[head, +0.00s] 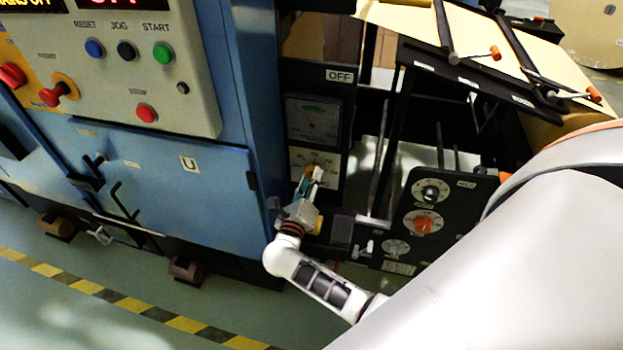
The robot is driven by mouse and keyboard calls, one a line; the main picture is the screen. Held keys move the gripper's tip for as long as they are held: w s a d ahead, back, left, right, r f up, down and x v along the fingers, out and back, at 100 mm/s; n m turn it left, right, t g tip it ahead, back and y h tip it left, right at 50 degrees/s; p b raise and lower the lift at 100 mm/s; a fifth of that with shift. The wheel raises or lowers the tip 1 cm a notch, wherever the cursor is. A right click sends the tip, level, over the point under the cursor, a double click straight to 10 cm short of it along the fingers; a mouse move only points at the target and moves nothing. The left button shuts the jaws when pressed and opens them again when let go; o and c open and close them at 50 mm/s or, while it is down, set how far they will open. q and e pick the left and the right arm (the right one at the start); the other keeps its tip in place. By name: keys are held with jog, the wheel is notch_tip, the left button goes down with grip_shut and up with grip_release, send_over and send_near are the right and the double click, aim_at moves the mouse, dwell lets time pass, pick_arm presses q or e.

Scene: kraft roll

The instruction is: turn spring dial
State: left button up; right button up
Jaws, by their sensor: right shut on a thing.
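My right gripper (314,172) is in front of a pale plate (331,180) with a printed dial scale, below a gauge on the dark column. The gripper is shut on the dial at the plate's middle and hides most of its knob. I cannot read whether this plate is marked as the spring dial. My left gripper is not in view.
A gauge (314,122) sits above the plate, under an OFF label. A black panel (452,220) with several dials stands at the right. A blue cabinet (170,180) with push buttons fills the left. My right arm covers the lower right.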

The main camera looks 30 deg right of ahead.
jog(key=shift+r+n+p, duration=0.15)
jog(key=shift+n+p, duration=0.2)
jog(key=shift+n, duration=0.75)
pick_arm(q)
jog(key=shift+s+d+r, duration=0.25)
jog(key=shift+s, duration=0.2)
pick_arm(e)
jog(key=shift+n, duration=0.8)
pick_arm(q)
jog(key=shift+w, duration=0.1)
pick_arm(e)
jog(key=o, duration=1.1)
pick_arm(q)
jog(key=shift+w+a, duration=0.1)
pick_arm(e)
jog(key=shift+a, duration=0.1)
jog(key=v, duration=0.7)
jog(key=shift+s, duration=0.2)
